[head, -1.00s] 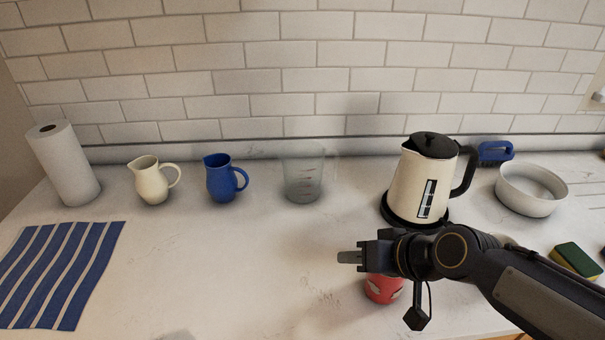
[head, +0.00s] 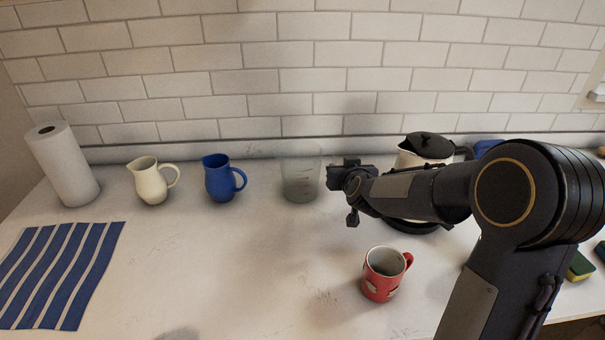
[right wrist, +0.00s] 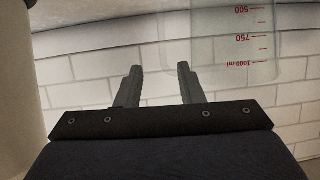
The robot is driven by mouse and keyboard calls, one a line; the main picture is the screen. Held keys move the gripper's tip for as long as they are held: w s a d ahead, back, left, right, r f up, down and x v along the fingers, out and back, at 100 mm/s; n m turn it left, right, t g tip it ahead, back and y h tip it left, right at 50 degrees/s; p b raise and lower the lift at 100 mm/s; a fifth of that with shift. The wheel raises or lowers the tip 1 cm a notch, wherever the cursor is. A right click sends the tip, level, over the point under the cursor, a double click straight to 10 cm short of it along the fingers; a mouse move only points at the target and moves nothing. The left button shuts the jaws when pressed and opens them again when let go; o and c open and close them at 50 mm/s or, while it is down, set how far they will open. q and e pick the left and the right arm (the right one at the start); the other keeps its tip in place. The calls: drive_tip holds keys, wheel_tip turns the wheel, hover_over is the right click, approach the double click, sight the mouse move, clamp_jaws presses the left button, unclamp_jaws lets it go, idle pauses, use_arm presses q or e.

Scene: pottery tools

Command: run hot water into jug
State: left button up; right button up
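A clear measuring jug (head: 300,180) stands at the back middle of the counter. Its red scale also shows upside down in the right wrist view (right wrist: 235,40). A cream jug (head: 152,182) and a blue jug (head: 221,180) stand to its left. The cream kettle (head: 412,157) with a black lid is on its base at the back right, mostly hidden by my right arm. My right gripper (right wrist: 159,68) is open and empty, just right of the measuring jug and left of the kettle in the head view. My left gripper is not in view.
A red mug (head: 382,275) stands on the front counter below my right arm. A paper roll (head: 62,165) and a blue striped cloth (head: 58,270) are at the left. A sponge (head: 579,266) is at the right. The middle front is clear.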

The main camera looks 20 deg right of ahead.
sight(335, 162)
drive_tip(key=x, duration=0.6)
drive_tip(key=shift+w+a+f, duration=0.1)
drive_tip(key=shift+w+a, duration=0.05)
drive_tip(key=shift+w, duration=0.15)
clamp_jaws()
